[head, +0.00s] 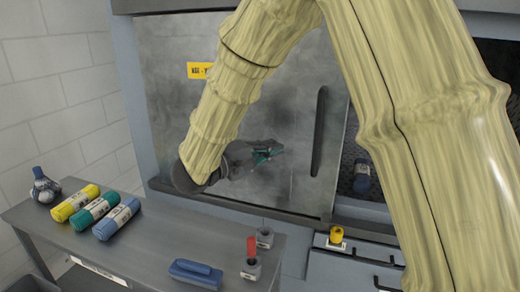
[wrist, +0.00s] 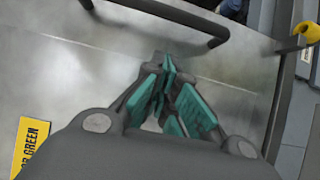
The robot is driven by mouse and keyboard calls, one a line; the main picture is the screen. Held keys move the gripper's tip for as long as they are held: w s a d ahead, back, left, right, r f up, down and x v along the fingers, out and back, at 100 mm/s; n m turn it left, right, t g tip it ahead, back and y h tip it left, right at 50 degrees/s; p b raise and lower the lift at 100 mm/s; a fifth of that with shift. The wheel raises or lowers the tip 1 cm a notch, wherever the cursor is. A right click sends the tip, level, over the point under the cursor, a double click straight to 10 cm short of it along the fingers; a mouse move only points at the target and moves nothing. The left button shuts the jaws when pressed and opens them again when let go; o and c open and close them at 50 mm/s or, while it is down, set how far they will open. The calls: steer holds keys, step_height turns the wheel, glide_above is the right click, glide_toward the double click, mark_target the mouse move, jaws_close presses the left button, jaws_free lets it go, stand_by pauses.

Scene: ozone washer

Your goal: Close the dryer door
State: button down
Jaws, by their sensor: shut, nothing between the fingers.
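The dryer door (head: 290,110) is a large grey metal panel with a long dark vertical handle (head: 319,130) near its right side. The panel covers the left part of the opening, and a dark interior shows to its right. My gripper (head: 268,155) is in front of the panel, left of the handle, with its teal fingers together and empty. In the wrist view the fingers (wrist: 168,90) are closed in front of the grey panel (wrist: 60,70), and the dark handle (wrist: 165,12) is beyond them, apart from the tips. My arm hides the panel's upper middle.
A grey table (head: 150,255) at the left front holds yellow, green and blue rolls (head: 118,218), a spray bottle (head: 44,187), a blue block-like tool (head: 196,272) and a red-topped item (head: 251,260). A yellow knob (head: 336,236) sits below the panel. A blue item (head: 362,176) shows in the opening.

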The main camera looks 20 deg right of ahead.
mark_target(299, 144)
steer(key=shift+d+p, duration=1)
steer(key=shift+d, duration=2.95)
